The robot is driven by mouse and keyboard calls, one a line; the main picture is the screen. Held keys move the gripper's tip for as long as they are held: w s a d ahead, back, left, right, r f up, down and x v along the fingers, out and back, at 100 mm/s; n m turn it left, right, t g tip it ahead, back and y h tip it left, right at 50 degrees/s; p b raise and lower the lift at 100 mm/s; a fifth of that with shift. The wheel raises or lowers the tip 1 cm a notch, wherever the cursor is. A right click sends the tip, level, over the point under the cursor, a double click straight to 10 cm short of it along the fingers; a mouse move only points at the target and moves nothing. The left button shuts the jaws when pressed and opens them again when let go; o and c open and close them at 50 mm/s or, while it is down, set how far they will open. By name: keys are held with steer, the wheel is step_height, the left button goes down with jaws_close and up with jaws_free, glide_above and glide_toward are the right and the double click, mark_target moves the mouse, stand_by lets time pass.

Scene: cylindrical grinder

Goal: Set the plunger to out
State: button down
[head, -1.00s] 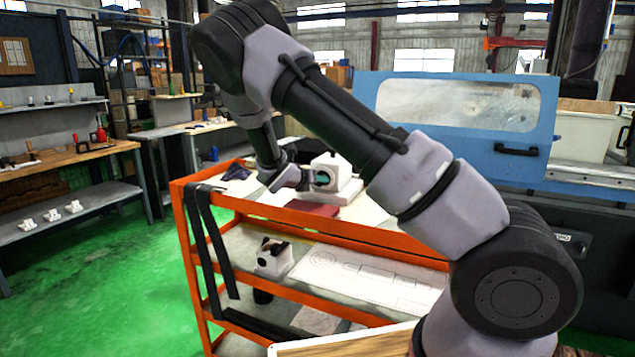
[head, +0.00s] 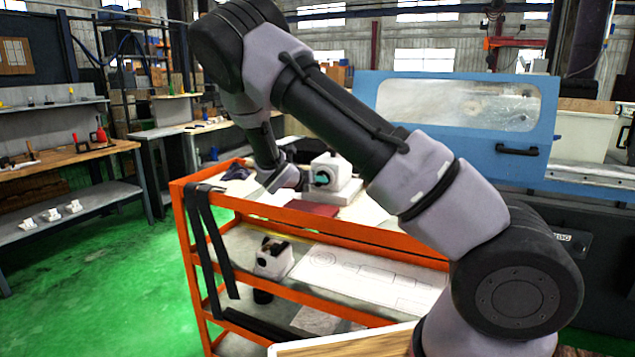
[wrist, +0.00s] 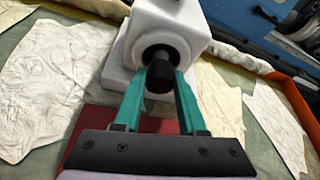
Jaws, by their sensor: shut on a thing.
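The plunger (wrist: 159,76) is a short black cylinder at the round dark opening of a white housing (wrist: 184,22), in the wrist view. My gripper (wrist: 160,74) has teal fingers, one on each side of the plunger, and is shut on it. In the head view, the white housing (head: 342,171) stands on the top of an orange cart, and my gripper (head: 315,178) is at its left face. The plunger is too small and covered to make out there. How far it stands out is hard to tell.
The orange cart (head: 262,209) carries pale sheets and a dark red flat item (head: 312,209) near the housing. A blue machine door (head: 455,128) stands behind at the right. Green floor (head: 110,270) is clear at the left.

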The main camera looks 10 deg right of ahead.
steer(key=s+a, duration=0.1)
steer(key=s, duration=0.1)
steer(key=s+a, duration=0.2)
steer(key=shift+s+a+f, duration=0.1)
steer(key=shift+s+a, duration=0.05)
steer(key=shift+s, duration=0.25)
steer(key=shift+c, duration=2.3)
jaws_free()
steer(key=v, duration=1.1)
